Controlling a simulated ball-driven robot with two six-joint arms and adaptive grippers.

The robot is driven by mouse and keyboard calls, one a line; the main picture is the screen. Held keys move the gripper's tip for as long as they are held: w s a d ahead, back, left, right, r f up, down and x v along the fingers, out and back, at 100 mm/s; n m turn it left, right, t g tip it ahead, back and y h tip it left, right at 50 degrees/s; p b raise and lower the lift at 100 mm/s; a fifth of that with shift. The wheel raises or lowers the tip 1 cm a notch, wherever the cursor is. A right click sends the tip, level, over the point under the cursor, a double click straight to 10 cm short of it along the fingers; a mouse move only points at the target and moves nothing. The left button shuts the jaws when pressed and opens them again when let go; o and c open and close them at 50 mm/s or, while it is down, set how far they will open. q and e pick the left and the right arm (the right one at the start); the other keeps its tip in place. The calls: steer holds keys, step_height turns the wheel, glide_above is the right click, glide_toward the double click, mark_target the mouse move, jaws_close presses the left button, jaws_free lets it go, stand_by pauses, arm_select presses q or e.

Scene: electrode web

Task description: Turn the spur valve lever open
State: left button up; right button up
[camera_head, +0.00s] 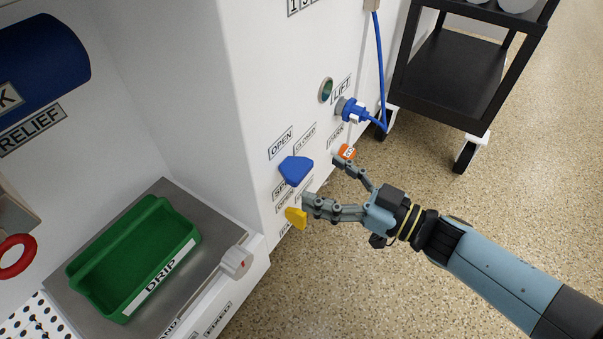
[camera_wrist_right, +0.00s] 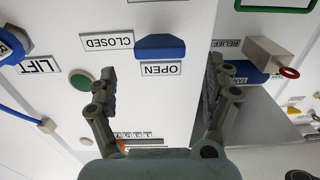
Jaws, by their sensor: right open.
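The blue lever (camera_head: 296,170) sits on the white cabinet's front face, below the OPEN and CLOSED labels. A label starting "SP" lies under it, partly hidden. In the right wrist view, which looks upside down, the blue lever (camera_wrist_right: 160,47) lies beyond and between the fingertips, near the OPEN label (camera_wrist_right: 160,68). My right gripper (camera_head: 322,180) is open and empty, to the right of the lever and apart from it. Its two fingers also frame the wrist view (camera_wrist_right: 160,85). My left gripper is not in view.
A yellow handle (camera_head: 296,217) is close below the blue lever, by one fingertip. An orange tag (camera_head: 347,152) is by the other finger. A blue plug (camera_head: 352,110) with a cable is above. A green drip tray (camera_head: 135,255) is at left, a black cart (camera_head: 460,75) at upper right.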

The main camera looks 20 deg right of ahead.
mark_target(306, 173)
steer(key=b+x, duration=0.1)
steer(key=x, duration=0.3)
steer(key=shift+w+a+f, duration=0.1)
steer(key=shift+a, duration=0.05)
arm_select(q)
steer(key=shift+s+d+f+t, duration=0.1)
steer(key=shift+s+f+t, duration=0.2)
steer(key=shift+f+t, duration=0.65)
arm_select(e)
steer(key=shift+w+a, duration=0.4)
steer(key=shift+w, duration=0.1)
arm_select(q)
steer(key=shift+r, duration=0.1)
arm_select(e)
steer(key=c, duration=1.2)
